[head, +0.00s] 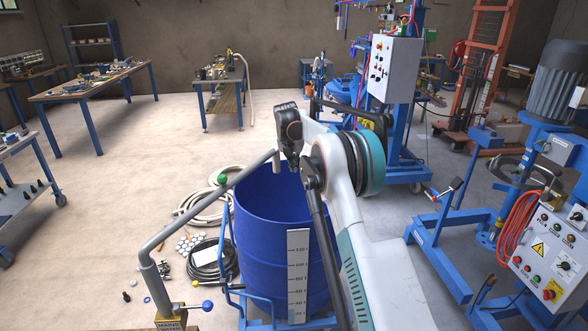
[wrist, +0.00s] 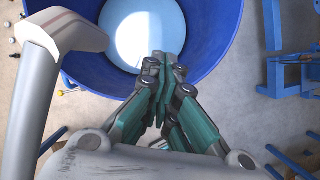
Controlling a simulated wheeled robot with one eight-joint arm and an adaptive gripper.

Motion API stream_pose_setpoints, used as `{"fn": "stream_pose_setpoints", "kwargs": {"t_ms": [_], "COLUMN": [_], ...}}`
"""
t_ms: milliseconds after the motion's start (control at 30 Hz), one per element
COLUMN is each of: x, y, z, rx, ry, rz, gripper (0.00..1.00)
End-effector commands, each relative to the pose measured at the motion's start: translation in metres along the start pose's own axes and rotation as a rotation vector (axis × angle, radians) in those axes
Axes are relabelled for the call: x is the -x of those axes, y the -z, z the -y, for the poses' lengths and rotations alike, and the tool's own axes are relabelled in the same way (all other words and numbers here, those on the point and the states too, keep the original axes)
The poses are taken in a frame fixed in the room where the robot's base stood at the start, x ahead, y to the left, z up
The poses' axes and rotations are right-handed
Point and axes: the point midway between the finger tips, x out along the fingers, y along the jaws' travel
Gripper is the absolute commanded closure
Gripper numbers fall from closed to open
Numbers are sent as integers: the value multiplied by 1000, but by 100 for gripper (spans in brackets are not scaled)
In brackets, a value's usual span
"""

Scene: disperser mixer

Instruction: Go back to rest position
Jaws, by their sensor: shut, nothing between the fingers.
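My gripper (wrist: 166,65) is shut and empty, its teal-sided fingers together in the wrist view. It points down over the open blue drum (wrist: 225,50), whose pale round inside shows beyond the fingertips. In the head view the dark wrist end of my arm hangs above the rim of the drum (head: 265,240), and the fingers are hard to make out. My arm is stretched forward from the lower right. The grey water pipe (head: 210,192) ends with its spout over the drum, just left of my gripper. It also shows close by at the left of the wrist view (wrist: 35,90).
A white level scale (head: 298,275) stands on the drum's front. Coiled hoses (head: 205,205) lie on the floor to its left. A blue mixer frame (head: 440,225) and a control panel (head: 550,250) stand at the right. Open floor (head: 110,190) lies at the left.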

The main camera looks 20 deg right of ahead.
Motion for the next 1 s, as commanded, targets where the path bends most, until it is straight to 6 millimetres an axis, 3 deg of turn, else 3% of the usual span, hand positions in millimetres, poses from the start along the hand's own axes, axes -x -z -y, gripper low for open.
{"fn": "stream_pose_setpoints", "kwargs": {"t_ms": [300, 667, 833, 1000], "x": [48, 63, 82, 124], "y": [-13, -16, -6, 24], "z": [20, 26, 24, 23], "rx": [-2, -4, -87, -300], "ry": [1, 0, -14, -50], "rz": [0, 0, 5, 11], "gripper": [100, 100, 100, 100]}}
